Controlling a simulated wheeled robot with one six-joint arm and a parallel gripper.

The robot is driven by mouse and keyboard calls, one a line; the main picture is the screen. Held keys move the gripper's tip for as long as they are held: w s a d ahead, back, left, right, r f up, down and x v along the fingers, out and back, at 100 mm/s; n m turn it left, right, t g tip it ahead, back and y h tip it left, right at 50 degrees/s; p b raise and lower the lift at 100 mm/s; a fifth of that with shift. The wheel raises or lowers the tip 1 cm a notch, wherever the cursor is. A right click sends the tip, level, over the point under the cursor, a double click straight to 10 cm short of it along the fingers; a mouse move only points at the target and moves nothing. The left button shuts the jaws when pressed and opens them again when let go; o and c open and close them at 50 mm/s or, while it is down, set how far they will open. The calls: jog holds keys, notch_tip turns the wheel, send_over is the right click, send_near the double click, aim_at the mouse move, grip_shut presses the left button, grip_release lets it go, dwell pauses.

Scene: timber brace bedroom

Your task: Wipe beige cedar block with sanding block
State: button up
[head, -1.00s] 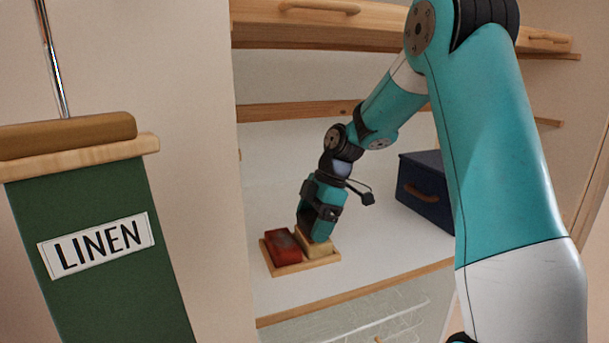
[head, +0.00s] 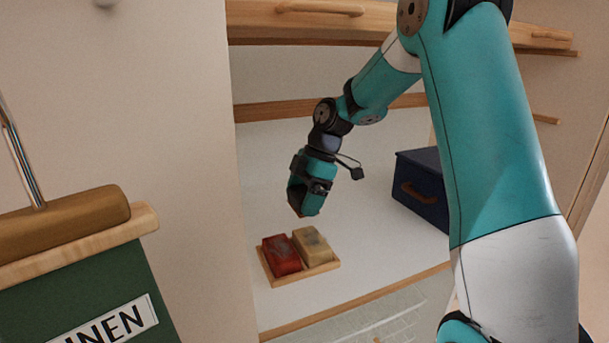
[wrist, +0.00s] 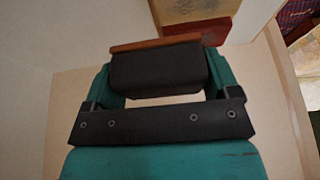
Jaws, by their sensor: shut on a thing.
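My gripper (head: 304,208) hangs in the air above and behind the wooden tray (head: 290,280) in the head view. In the wrist view, it is shut on a dark block with a brown strip along one edge, the sanding block (wrist: 158,70). In the head view the held block is mostly hidden by the fingers. The beige cedar block (head: 313,246) sits on the right side of the tray, with greyish smudges on its top. My gripper is apart from it. A red block (head: 281,254) sits beside it on the left.
The tray rests on a white shelf surface (head: 370,235). A dark blue box (head: 422,190) with a brown handle stands at the right. The shelf behind the tray is clear.

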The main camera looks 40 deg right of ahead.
jog(key=shift+a+r+p, duration=0.1)
jog(key=shift+r+p, duration=0.8)
jog(key=shift+r, duration=0.7)
jog(key=shift+f, duration=0.1)
